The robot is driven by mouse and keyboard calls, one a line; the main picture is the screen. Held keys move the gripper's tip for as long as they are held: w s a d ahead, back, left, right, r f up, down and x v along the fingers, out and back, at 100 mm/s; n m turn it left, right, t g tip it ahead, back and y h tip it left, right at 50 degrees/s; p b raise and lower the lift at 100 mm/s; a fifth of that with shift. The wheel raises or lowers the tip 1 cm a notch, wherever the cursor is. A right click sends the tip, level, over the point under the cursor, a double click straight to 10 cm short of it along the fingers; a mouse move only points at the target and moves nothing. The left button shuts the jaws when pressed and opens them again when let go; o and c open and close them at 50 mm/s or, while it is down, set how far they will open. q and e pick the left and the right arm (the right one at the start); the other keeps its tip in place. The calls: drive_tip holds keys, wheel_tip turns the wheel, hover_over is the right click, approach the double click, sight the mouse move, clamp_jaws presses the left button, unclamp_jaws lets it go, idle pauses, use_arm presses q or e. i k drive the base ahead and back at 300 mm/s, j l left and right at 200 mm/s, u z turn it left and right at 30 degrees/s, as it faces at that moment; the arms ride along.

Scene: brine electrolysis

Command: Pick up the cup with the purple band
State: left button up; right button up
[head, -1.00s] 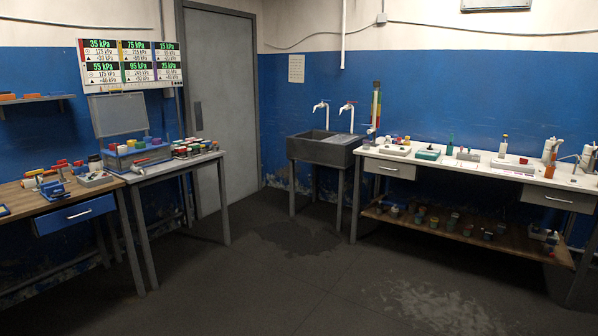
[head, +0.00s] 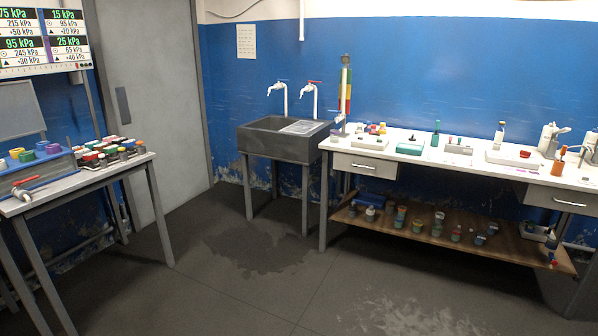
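Several small cups with coloured bands stand on the wooden lower shelf (head: 420,242) under the white bench at the right. A cup with a yellowish band (head: 401,212) and another cup (head: 438,219) stand near its middle. Darker bluish-grey cups (head: 480,240) stand further right. They are too small for me to tell which one has a purple band. A small purple item (head: 54,148) sits in a row of coloured items on the left table; I cannot tell whether it is a cup. Neither of my grippers shows in the head view.
A dark sink (head: 283,140) with two white taps stands in the back corner. The white bench (head: 375,145) carries trays and bottles. The grey left table (head: 100,175) carries many small items. The floor (head: 225,285) between is clear, with a dark wet-looking patch.

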sight(335, 133)
drive_tip(key=i, duration=2.4)
